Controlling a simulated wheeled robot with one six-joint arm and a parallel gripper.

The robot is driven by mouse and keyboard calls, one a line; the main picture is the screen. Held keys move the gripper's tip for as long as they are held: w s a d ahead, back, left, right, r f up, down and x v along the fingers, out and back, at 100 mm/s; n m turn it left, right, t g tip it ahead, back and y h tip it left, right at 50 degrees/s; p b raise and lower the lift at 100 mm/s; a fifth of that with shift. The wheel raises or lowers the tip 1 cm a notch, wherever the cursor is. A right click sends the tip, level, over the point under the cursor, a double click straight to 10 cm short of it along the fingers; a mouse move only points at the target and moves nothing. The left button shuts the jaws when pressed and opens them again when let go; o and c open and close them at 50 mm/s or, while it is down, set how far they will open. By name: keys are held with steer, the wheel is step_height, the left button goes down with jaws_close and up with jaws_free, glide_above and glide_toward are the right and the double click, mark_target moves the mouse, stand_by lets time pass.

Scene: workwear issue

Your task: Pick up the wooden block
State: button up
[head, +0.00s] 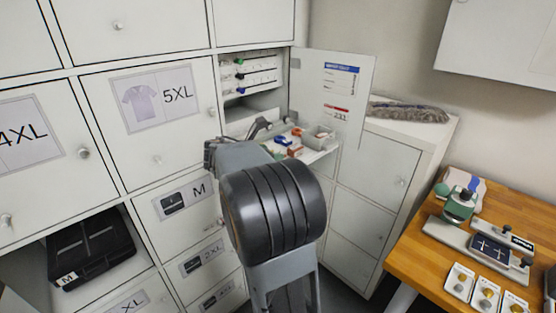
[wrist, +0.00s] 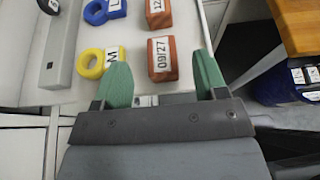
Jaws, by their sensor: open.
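A reddish-brown block (wrist: 162,58) with a white "09/27" label lies on a pale shelf (wrist: 215,15) in the wrist view. A similar block (wrist: 158,14) with a partly cut-off label lies just beyond it; I cannot tell for sure that either is wood. My gripper (wrist: 158,64) is open and empty. Its green fingers show to the left and right of the near block, with a gap on each side. In the head view my arm hides most of the gripper; a small red block (head: 295,150) shows on the pulled-out shelf.
A yellow ring with an "M" tag (wrist: 90,63), a blue ring (wrist: 95,12) and a grey bar (wrist: 65,50) share the shelf. The open cabinet door (head: 340,85) stands behind it. A wooden table (head: 395,258) with tools is at the right.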

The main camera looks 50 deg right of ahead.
steer(key=shift+p+x, duration=0.55)
steer(key=shift+x, duration=2.1)
steer(key=c, duration=1)
steer(key=shift+r, duration=0.25)
steer(key=r, duration=0.3)
steer(key=shift+a+r, duration=0.1)
steer(key=shift+a, duration=0.15)
steer(key=s+a+r+b, duration=0.1)
steer(key=s+a+r, duration=0.5)
steer(key=a+r, duration=0.3)
steer(key=a, duration=0.3)
steer(key=shift+b, duration=0.3)
